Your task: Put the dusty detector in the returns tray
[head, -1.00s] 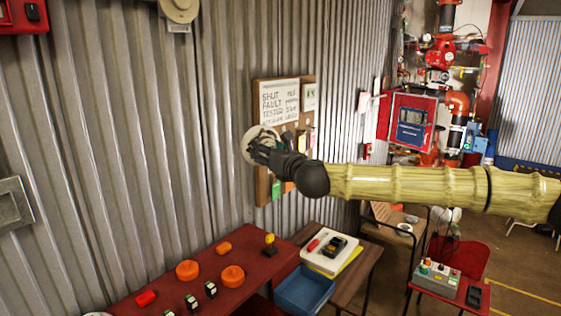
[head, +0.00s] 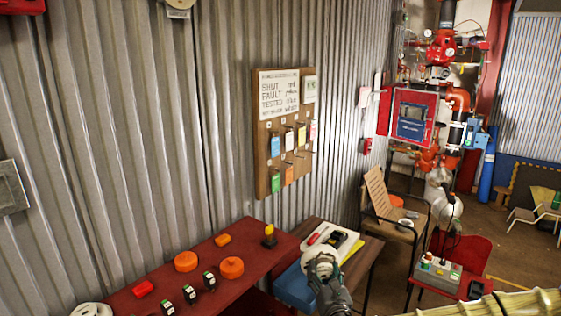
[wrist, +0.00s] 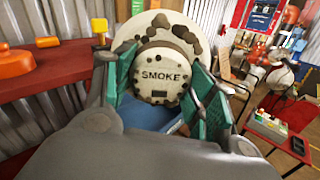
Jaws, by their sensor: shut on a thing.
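My gripper (head: 325,275) is shut on the dusty detector (head: 318,259), a round cream unit. In the wrist view the detector (wrist: 160,76) is marked SMOKE, has dark blotches on its rim and sits between the green finger pads of my gripper (wrist: 160,90). The blue tray (head: 291,287) is beside the red bench, partly hidden behind my gripper and the detector. The detector appears above or in front of the tray; the exact height gap is unclear. Blue also shows below the detector in the wrist view.
The red bench (head: 140,299) holds orange domes, small black devices and a clean white detector (head: 92,309). A white board (head: 340,237) with small tools lies beside the blue tray. A tag board (head: 285,130) hangs on the corrugated wall.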

